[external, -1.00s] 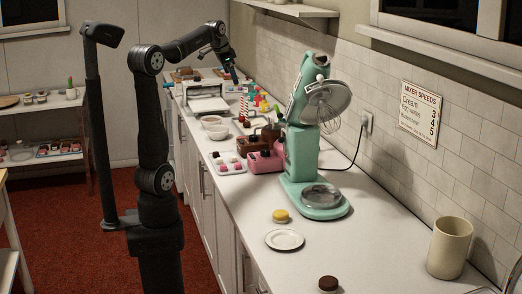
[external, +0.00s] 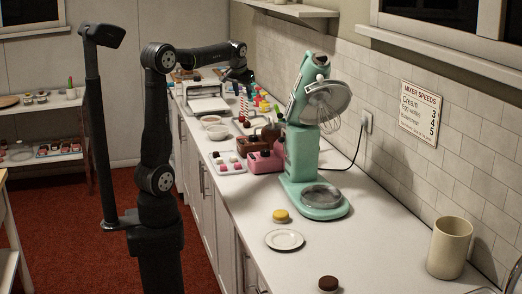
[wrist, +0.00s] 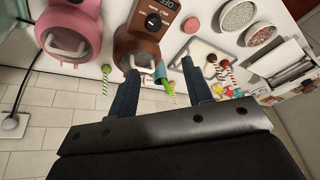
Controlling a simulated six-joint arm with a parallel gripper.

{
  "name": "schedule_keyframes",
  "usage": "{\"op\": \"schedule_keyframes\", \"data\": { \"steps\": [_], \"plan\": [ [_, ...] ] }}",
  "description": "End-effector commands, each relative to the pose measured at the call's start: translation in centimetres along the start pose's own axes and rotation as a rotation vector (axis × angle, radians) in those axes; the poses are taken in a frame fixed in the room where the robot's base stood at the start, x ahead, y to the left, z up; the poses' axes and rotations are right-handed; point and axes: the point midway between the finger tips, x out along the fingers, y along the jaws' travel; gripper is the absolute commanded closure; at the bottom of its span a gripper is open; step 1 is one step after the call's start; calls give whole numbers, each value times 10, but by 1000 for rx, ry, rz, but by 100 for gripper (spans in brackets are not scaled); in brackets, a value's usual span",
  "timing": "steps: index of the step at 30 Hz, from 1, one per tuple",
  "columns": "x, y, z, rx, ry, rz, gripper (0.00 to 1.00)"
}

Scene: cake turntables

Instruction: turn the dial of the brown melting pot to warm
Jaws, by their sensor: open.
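The brown melting pot (wrist: 136,42) is in the upper middle of the wrist view, with a black dial (wrist: 153,20) on its front and a small dark display beside it that seems to read OFF. A pale handle (wrist: 143,62) shows in its bowl. In the external view the brown pot (external: 246,146) stands behind the pink pot, partly hidden. My gripper (wrist: 158,67) is open and empty. In the wrist view its fingertips lie below the dial, one over the pot's lower edge and one to its right, with no clear contact.
A pink melting pot (wrist: 70,30) stands left of the brown one. Striped sticks, bowls of sprinkles (wrist: 238,14) and a tray (external: 227,163) of sweets are close by. The green mixer (external: 301,150) stands nearer the external camera. The front counter is mostly clear.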

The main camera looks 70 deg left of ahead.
Motion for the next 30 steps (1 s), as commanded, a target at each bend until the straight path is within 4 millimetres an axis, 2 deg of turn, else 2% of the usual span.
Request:
{"op": "schedule_keyframes", "data": {
  "steps": [1, 6, 12, 17, 20, 30],
  "plan": [
    [12, 7, 0, -61, -4, -16, 54],
    [40, 23, -1, -273, 9, -62, 54],
    [55, 32, 0, -395, 23, -84, 54],
    [66, 31, -1, -411, 25, -88, 54],
    [81, 30, 0, -411, 23, -89, 54],
    [155, 23, 0, -410, 21, -88, 54]
  ]
}}
